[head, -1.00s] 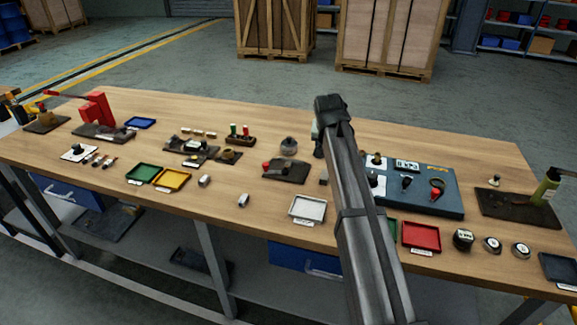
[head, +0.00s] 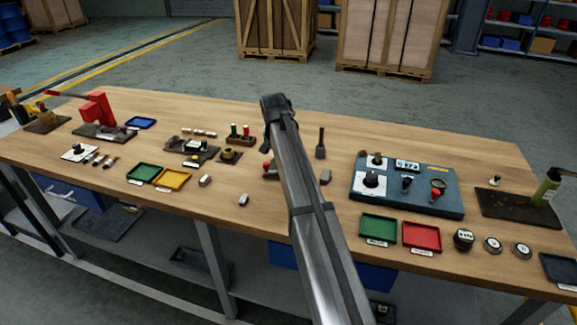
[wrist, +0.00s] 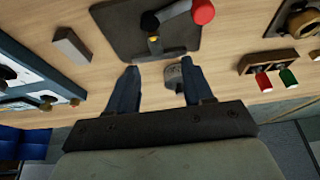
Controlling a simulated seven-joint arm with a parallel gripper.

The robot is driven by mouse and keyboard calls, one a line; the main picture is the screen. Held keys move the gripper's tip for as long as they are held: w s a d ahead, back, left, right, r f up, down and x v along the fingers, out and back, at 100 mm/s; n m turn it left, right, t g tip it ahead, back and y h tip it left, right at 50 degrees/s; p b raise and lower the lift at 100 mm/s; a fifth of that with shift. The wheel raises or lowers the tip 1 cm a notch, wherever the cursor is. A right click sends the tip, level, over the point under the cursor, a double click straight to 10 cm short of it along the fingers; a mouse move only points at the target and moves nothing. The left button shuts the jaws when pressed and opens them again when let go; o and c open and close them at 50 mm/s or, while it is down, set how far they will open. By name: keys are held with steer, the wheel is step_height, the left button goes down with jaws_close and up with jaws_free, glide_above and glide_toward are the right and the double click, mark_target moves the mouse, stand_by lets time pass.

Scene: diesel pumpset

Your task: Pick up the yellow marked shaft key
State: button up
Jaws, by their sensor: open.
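A small yellow-marked piece (wrist: 154,42), which may be the shaft key, sits on a dark plate (wrist: 125,35) in the wrist view, by a black lever with a red knob (wrist: 203,11). I cannot tell its exact shape. My gripper (wrist: 158,66) is open, with the near edge of this plate showing beyond its fingertips and nothing held. A grey round part (wrist: 173,76) lies between the fingers in the picture, partly hidden by one finger. In the head view my arm covers most of the plate, and the yellow piece is hidden there.
A grey block (wrist: 71,45) lies beside the plate. A holder with red and green plugs (wrist: 268,62) stands on its other side. A blue control panel (head: 407,188), a green tray (head: 378,228) and a red tray (head: 421,235) are to the right. Small blocks (head: 243,200) lie left.

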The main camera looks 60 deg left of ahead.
steer(key=shift+d+x, duration=0.2)
steer(key=shift+x, duration=1.65)
steer(key=shift+d+x, duration=0.2)
steer(key=shift+x, duration=1.65)
steer(key=shift+w+f, duration=0.1)
steer(key=shift+c, duration=0.2)
jaws_close()
